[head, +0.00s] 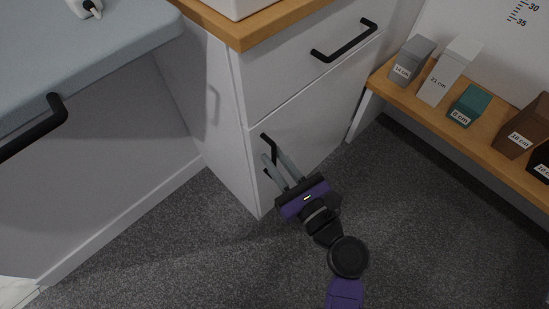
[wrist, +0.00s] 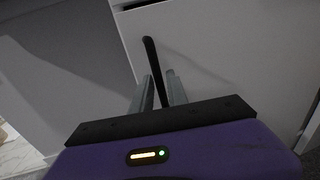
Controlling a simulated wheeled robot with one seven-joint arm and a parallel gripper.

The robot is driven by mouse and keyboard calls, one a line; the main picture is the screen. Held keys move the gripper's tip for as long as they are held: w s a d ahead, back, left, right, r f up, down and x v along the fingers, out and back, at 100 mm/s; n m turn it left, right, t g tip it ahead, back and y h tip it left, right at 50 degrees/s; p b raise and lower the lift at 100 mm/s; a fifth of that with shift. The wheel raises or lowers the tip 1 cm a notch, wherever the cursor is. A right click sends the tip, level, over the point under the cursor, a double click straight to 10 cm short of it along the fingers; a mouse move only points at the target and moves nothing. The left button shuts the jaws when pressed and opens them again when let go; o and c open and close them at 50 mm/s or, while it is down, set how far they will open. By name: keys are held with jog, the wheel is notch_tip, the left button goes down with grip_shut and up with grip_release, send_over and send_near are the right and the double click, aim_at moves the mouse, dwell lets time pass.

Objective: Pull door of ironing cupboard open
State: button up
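The ironing cupboard door (head: 312,128) appears to be the white lower front of the cabinet and looks closed, flush with the frame. Its black bar handle (head: 270,142) is near the door's left edge; it also shows in the wrist view (wrist: 153,62). My gripper (head: 277,163) reaches the handle from the front, low over the floor. Its two grey fingers stand apart, with the handle between them in the wrist view (wrist: 159,80). A small gap shows beside the right finger; contact on the left is unclear. The handle's lower part is partly hidden by the fingers.
A drawer with a black handle (head: 344,42) is above the door, under a wooden top (head: 240,35). A wooden shelf (head: 480,140) with labelled boxes stands right. An ironing-board-like grey surface (head: 90,50) is left. Dark carpet (head: 420,230) is clear in front.

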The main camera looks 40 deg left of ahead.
jog(key=shift+a, duration=0.4)
grip_shut()
dwell(1.2)
